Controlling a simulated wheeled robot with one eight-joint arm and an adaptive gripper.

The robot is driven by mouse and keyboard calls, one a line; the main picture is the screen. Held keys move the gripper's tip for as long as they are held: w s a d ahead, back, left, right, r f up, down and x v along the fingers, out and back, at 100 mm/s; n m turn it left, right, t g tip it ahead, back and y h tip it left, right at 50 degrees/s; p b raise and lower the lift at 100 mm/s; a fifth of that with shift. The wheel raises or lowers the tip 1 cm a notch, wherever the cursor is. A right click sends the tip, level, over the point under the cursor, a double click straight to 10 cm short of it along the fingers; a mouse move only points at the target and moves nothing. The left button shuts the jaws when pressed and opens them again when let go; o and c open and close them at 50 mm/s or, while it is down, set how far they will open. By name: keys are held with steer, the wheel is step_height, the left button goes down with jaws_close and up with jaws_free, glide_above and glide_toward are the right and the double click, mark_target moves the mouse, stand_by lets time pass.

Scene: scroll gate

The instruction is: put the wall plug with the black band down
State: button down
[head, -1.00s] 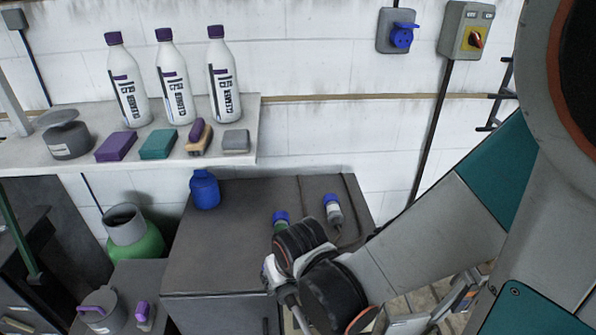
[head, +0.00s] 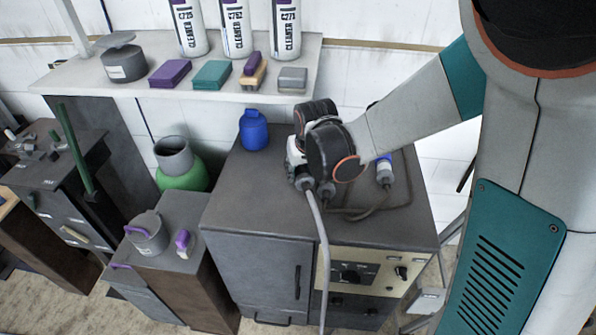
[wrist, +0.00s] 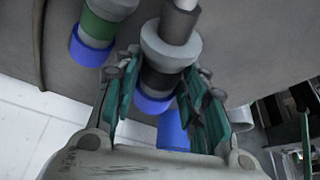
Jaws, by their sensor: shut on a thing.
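The wall plug with the black band (wrist: 160,78) is between the fingers of my gripper (wrist: 163,88) in the wrist view. It has a grey body and a blue end, and the gripper is shut on it. In the head view my gripper (head: 297,168) is over the dark cabinet's top (head: 255,185). The plug's grey cable end (head: 304,184) shows below it, and its cable (head: 320,245) hangs over the front edge. I cannot tell whether the plug touches the top. A green-banded plug (wrist: 98,28) lies to the left in the wrist view.
A plug with a blue end (head: 384,172) and looped cables lie on the cabinet top at the right. A blue bottle (head: 254,130) stands at the back left. The front left of the top is clear. A white shelf (head: 310,60) with bottles and blocks is behind.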

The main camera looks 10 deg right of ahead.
mark_target(300, 176)
steer(key=shift+w+f, duration=0.15)
steer(key=shift+w, duration=0.3)
steer(key=shift+f+b, duration=0.9)
steer(key=shift+f, duration=0.7)
steer(key=shift+f, duration=0.1)
steer(key=shift+f+b, duration=0.35)
steer(key=shift+b, duration=0.1)
steer(key=c, duration=1)
jaws_free()
steer(key=shift+r, duration=0.1)
